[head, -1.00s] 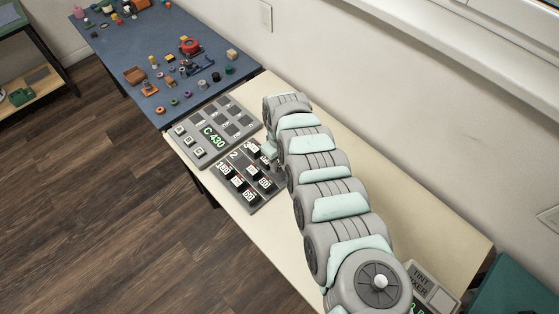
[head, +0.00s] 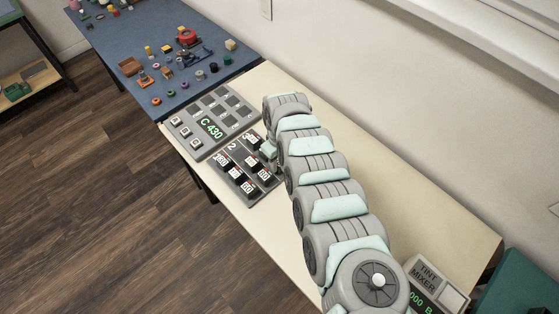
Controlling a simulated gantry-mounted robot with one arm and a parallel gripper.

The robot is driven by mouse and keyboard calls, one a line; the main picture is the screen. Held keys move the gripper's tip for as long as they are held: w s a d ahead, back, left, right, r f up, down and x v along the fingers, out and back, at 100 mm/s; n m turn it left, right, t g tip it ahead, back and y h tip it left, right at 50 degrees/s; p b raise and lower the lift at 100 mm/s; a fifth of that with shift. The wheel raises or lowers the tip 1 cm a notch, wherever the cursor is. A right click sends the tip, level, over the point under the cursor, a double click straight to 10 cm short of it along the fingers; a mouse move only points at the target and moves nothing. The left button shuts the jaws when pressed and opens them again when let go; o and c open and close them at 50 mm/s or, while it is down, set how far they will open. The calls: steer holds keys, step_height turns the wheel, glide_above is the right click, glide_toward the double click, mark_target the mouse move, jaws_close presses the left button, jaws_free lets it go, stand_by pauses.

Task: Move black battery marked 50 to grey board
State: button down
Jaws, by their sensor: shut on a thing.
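The grey board (head: 194,113) lies on the cream bench, with a green "C 430" display, empty dark slots and a row of small white-topped pieces along its left side. Right below it in the picture is a darker board (head: 229,187) marked "2". It holds several black batteries (head: 234,170) with white and red labels, most too small to read. My gripper (head: 268,153) is over the right edge of the darker board. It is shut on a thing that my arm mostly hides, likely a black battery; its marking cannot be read.
A tint mixer box (head: 427,272) stands at the bench's near right end. A blue table (head: 110,45) with many small loose parts stands beyond the grey board. My arm covers the middle of the bench, and the wall runs along its right side.

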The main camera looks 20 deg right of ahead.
steer(key=shift+f+b, duration=0.3)
steer(key=shift+f, duration=0.15)
steer(key=c, duration=0.8)
jaws_free()
step_height(320, 180, up, 11)
steer(key=shift+f+p, duration=0.1)
steer(key=shift+p, duration=0.5)
